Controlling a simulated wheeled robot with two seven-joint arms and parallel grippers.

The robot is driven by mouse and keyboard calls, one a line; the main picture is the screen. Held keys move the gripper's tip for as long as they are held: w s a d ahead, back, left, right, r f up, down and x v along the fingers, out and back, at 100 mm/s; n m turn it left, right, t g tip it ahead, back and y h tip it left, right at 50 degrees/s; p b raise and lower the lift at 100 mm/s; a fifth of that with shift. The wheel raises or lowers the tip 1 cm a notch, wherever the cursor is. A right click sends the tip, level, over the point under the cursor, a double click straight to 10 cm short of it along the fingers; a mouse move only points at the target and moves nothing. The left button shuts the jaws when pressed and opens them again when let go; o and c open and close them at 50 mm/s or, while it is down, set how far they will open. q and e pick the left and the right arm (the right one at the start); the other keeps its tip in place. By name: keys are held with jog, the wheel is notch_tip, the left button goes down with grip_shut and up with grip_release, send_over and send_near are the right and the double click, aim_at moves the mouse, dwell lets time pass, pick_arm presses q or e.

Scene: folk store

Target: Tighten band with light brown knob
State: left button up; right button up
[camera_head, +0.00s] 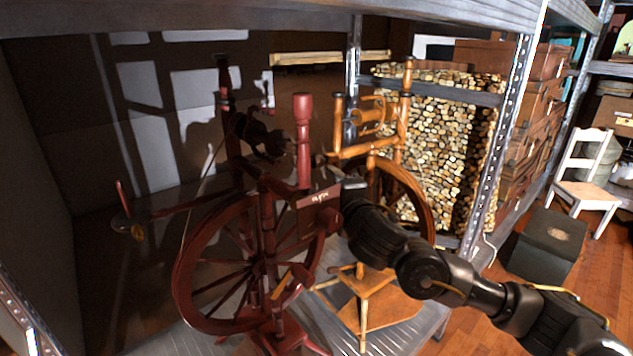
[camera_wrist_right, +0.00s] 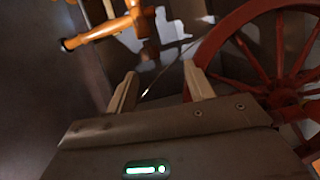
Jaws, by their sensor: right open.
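A dark red spinning wheel (camera_head: 182,270) stands at the front in the head view. Its wheel rim (camera_wrist_right: 225,30) also shows at the right in the wrist view. A light brown turned piece (camera_wrist_right: 100,32) with a rounded knob end lies at the upper left there, ahead of and apart from my fingers. My right gripper (camera_wrist_right: 160,90) is open and empty. In the head view its fingers are hidden behind its body. A thin band or cord is faintly visible.
A light brown spinning wheel (camera_head: 405,130) stands behind my right arm. A metal shelf post (camera_head: 507,130) rises on the right, with stacked cut logs (camera_head: 455,130) behind. A white chair (camera_head: 588,185) and dark box (camera_head: 547,245) are farther right.

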aim_at(319, 165)
jog(key=shift+n, duration=0.4)
jog(key=x, duration=0.3)
jog(key=r+x, duration=0.1)
jog(key=x, duration=0.2)
jog(key=r+x, duration=0.1)
jog(key=x, duration=0.3)
jog(key=shift+a, duration=0.2)
jog(key=shift+w+a, duration=0.15)
jog(key=shift+w, duration=0.2)
pick_arm(q)
jog(key=shift+s+a+f+g+y, duration=0.4)
jog(key=shift+s+a+g, duration=0.1)
jog(key=shift+s+a, duration=0.1)
